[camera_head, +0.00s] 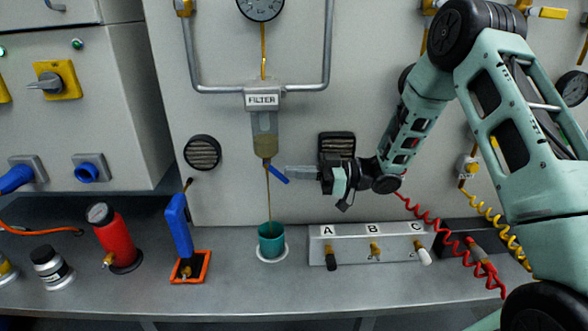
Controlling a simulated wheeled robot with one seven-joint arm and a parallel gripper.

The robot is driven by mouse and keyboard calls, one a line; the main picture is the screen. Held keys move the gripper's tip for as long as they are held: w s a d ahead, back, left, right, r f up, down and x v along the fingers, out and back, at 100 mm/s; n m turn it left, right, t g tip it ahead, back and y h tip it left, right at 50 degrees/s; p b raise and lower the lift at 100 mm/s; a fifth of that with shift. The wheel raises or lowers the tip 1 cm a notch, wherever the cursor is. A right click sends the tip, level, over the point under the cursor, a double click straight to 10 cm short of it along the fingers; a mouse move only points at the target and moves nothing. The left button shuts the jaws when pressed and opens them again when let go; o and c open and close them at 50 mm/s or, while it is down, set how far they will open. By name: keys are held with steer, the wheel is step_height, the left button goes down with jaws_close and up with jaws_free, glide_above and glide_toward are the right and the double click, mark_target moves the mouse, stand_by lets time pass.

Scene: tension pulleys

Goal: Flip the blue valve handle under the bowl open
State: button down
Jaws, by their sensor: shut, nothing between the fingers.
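The filter bowl (264,124) hangs on the wall panel under a white FILTER label, with murky yellowish liquid inside. The blue valve handle (279,175) sits at the outlet under the bowl and slants down to the right. A thin brownish line (269,203), which looks like a liquid stream, runs from the outlet down to a teal cup (271,243). My gripper (289,172) comes in from the right, shut and empty. Its fingertips are right beside the handle; I cannot tell whether they touch it.
The cup stands on a white round base on the grey bench (230,275). A block with switches A, B and C (350,256) is to its right, below my arm. A blue tool in an orange holder (190,267) and a red cylinder (113,238) stand left. Coiled red hose (440,230) lies right.

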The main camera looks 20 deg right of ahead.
steer(key=f+b, duration=0.1)
steer(key=a+b, duration=0.1)
steer(key=f+y+b, duration=0.1)
steer(key=b, duration=0.1)
steer(key=shift+w+a+f, duration=0.2)
steer(key=shift+a+f, duration=0.05)
steer(key=shift+f, duration=0.05)
steer(key=b+v, duration=0.4)
steer(key=v, duration=1.3)
steer(key=shift+d+f, duration=0.15)
steer(key=shift+f, duration=0.15)
steer(key=shift+s, duration=0.15)
